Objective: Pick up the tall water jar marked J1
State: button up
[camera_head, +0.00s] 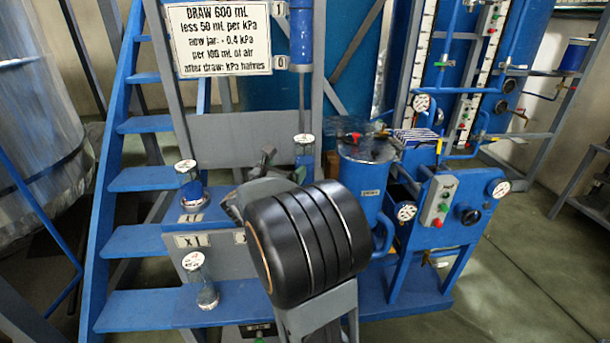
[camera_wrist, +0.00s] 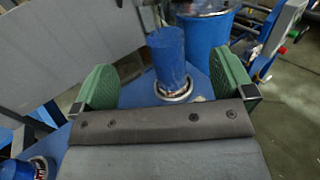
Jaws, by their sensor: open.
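In the head view, a tall clear jar with a white marked lid (camera_head: 304,150) stands behind my arm, left of a blue vessel. Its lower part is hidden, and I cannot read its mark as J1. Two similar jars stand at the left: one on the blue ledge (camera_head: 188,184), one lower down (camera_head: 201,282). In the wrist view, a tall blue-looking jar (camera_wrist: 168,55) stands upright with a pale ring at its base. My gripper (camera_wrist: 165,82) is open, its green pads either side of the line to this jar. The jar is apart from the pads, slightly beyond them.
The blue vessel (camera_head: 365,185) stands close to the right of the jar, also in the wrist view (camera_wrist: 205,42). A blue control stand with gauges (camera_head: 440,215) is further right. Blue stairs (camera_head: 145,180) and a sign (camera_head: 220,38) are at left. The floor at right is clear.

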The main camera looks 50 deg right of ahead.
aim_at(299, 156)
jog(key=x, duration=0.6)
jog(key=shift+d+p, duration=0.15)
jog(key=shift+p, duration=0.2)
jog(key=shift+f+p+x, duration=0.2)
jog(key=shift+p+x, duration=0.5)
jog(key=shift+x, duration=1.95)
jog(key=shift+s, duration=0.1)
jog(key=c, duration=1.8)
jog(key=shift+r, duration=0.1)
jog(key=shift+c, duration=0.3)
